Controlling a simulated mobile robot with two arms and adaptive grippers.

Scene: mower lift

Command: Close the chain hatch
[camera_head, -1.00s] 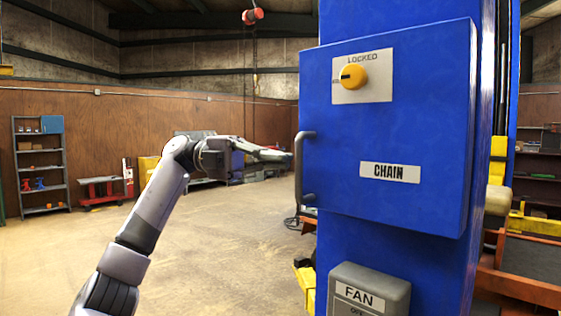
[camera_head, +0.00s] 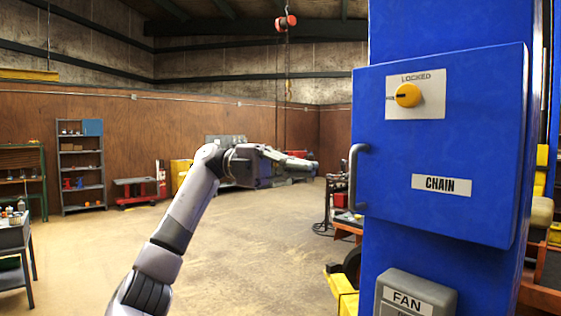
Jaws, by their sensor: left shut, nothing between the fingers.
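The blue chain hatch (camera_head: 440,215) is on the front of a blue column at the right. Its door looks flush with its box, and I see no gap. A grey handle (camera_head: 353,178) runs down its left edge. A yellow knob (camera_head: 407,95) sits on a plate marked LOCKED, and a label (camera_head: 443,185) reads CHAIN. My left gripper (camera_head: 312,167) is shut and empty. In the picture it is left of the handle, apart from it, with its fingers pointing right. My right gripper is not in view.
A grey FAN box (camera_head: 415,294) is on the column below the hatch. A yellow part (camera_head: 342,293) stands low beside the column. Shelves (camera_head: 82,170) and a red cart (camera_head: 138,187) stand at the far wall. The floor (camera_head: 250,260) between is open.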

